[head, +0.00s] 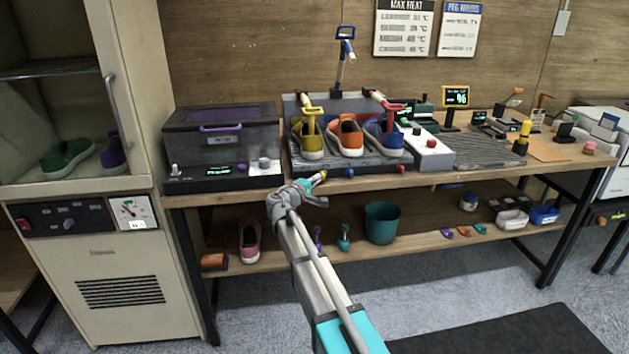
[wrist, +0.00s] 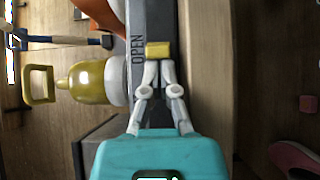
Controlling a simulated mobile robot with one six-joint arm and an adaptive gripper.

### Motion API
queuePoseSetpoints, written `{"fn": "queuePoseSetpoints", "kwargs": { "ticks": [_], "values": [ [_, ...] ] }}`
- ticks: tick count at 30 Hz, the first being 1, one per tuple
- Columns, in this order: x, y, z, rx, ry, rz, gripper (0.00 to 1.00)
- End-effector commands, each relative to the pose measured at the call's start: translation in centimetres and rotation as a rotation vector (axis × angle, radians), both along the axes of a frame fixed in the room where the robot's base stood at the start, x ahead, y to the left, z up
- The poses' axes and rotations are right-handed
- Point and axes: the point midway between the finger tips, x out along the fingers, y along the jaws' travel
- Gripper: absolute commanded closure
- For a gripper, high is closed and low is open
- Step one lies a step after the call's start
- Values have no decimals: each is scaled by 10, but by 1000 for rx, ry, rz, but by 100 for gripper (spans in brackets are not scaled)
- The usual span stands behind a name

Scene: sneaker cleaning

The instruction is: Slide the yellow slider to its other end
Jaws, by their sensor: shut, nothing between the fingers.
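The yellow slider (wrist: 158,49) is a small block on the dark front face of the shoe station. The word OPEN is printed beside it in the wrist view. In the head view the slider (head: 321,174) shows small at the station's front edge, below the yellow shoe. My gripper (wrist: 158,66) is shut and empty, with its fingertips right at the slider's near side; whether they touch it I cannot tell. In the head view my gripper (head: 316,182) is just left of the slider. The slider's track is partly hidden by my gripper.
The yellow shoe (head: 312,139), orange shoe (head: 346,138) and blue shoe (head: 384,138) stand on the station behind the slider. A red knob (head: 402,169) is further right along the front. A dark box (head: 222,145) with a purple handle stands left. A teal bucket (head: 382,223) is below.

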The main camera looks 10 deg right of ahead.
Motion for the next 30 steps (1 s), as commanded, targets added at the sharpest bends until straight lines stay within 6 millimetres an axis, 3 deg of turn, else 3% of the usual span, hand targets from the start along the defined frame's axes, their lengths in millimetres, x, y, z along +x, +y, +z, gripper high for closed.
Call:
{"fn": "queuePoseSetpoints", "kwargs": {
  "ticks": [8,16,30],
  "values": [
    [0,7,0,-1,0,-8,100],
    [-1,42,0,-1,0,-2,100],
    [-61,94,0,-1,0,0,100]
  ]
}}
